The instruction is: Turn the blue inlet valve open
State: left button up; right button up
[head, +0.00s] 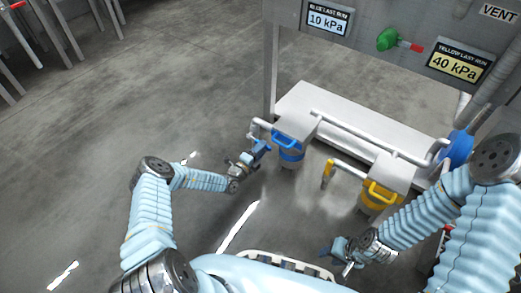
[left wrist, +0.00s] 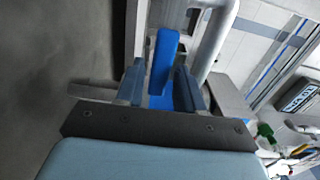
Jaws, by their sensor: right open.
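The blue inlet valve's handle (head: 262,146) sticks out at the left end of the pipework, beside the blue-banded canister (head: 290,155). My left gripper (head: 252,156) is right at this handle. In the left wrist view the blue handle (left wrist: 163,62) stands between the two fingers of my left gripper (left wrist: 160,85). The handle is close to the right finger, and a narrow gap shows at the left finger. The jaws look apart; contact is not clear. My right gripper (head: 342,248) is open and empty, low in the view near my body.
A yellow canister (head: 378,196) and a yellow handle (head: 328,172) stand to the right. A white bench (head: 350,125) with pipes lies behind.

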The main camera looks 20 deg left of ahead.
pick_arm(q)
grip_shut()
jog(key=shift+r, duration=0.1)
